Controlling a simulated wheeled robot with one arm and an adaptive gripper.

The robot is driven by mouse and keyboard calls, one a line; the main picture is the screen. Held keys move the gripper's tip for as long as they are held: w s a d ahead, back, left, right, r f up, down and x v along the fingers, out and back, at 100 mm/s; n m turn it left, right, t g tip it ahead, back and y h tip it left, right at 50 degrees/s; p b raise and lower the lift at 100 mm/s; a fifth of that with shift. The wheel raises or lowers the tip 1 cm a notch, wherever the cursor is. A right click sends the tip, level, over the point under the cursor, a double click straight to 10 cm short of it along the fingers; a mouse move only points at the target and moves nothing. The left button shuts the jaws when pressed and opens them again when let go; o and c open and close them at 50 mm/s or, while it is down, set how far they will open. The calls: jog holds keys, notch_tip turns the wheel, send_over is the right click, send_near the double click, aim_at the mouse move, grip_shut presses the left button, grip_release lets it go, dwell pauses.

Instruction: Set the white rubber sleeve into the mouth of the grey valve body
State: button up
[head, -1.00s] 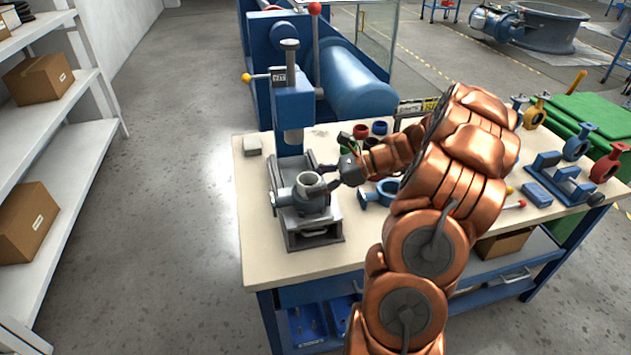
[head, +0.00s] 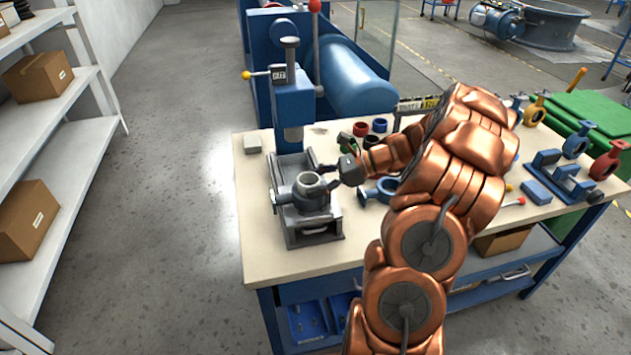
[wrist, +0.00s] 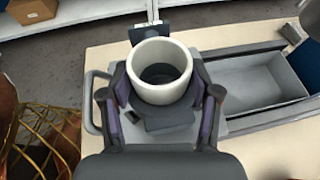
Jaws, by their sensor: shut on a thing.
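The white rubber sleeve (wrist: 160,97) is upright between the two fingers of my gripper (wrist: 160,88) in the wrist view. My gripper is shut on its sides. In the head view, my gripper (head: 326,178) reaches in from the right at the mouth of the grey valve body (head: 312,200). In the wrist view, dark grey parts of the body (wrist: 170,118) show below the sleeve. I cannot tell how deep the sleeve sits in the mouth.
Dark and red rings (head: 360,129) and a blue valve body (head: 375,192) lie to the right. A blue block (head: 536,192) is further right. The bench's front left is clear.

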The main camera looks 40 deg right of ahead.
jog(key=shift+s+f, duration=0.1)
jog(key=shift+f, duration=0.35)
dwell(0.3)
jog(key=o, duration=1.1)
jog(key=shift+o, duration=0.5)
notch_tip(320, 180, up, 7)
jog(key=p, duration=0.5)
jog(key=shift+r, duration=0.2)
